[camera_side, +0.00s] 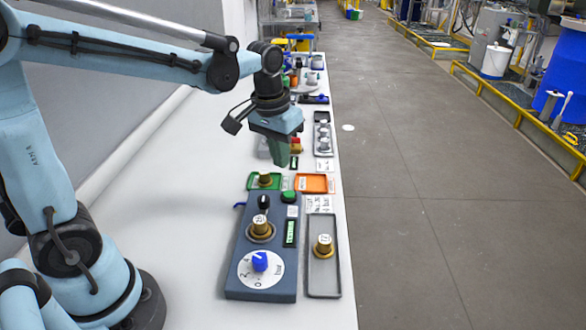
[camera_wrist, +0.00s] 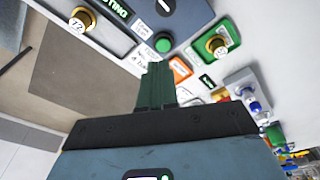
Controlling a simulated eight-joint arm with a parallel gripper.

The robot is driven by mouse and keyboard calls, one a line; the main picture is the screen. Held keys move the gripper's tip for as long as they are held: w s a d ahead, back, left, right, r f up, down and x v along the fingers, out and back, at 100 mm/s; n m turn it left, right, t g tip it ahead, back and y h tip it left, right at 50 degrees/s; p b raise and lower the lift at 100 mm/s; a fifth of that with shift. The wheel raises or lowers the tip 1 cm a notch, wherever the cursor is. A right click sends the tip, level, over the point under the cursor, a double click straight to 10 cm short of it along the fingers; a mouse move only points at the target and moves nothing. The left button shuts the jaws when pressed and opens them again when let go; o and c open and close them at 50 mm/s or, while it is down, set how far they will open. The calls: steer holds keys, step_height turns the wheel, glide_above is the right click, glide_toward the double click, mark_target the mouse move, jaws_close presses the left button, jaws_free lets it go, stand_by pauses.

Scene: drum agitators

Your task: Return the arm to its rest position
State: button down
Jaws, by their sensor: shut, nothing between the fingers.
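My gripper (camera_side: 279,152) hangs above the white bench with its fingers pointing down. Its green fingers are together in the wrist view (camera_wrist: 155,84), with nothing between them. It is beyond the dark blue-grey drum agitator unit (camera_side: 262,208), clear of it. The unit bears a blue knob (camera_side: 260,261) on a white dial, a brass drum (camera_side: 260,226), a green display, a black switch and a green button (camera_side: 288,196). The button also shows in the wrist view (camera_wrist: 163,43).
A grey tray (camera_side: 312,284) with a brass drum (camera_side: 323,246) lies right of the unit. A green tray (camera_side: 250,184) with another brass drum and an orange tray (camera_side: 312,183) lie beyond it. More bench equipment stands farther back. The bench's right edge borders open grey floor (camera_side: 420,200).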

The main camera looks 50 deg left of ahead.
steer(key=s+d+m+t, duration=0.1)
steer(key=s+m+t, duration=0.1)
steer(key=s+t, duration=0.3)
steer(key=shift+s+d+r, duration=0.2)
steer(key=shift+s+d, duration=0.2)
steer(key=shift+s, duration=1.45)
stand_by(2.7)
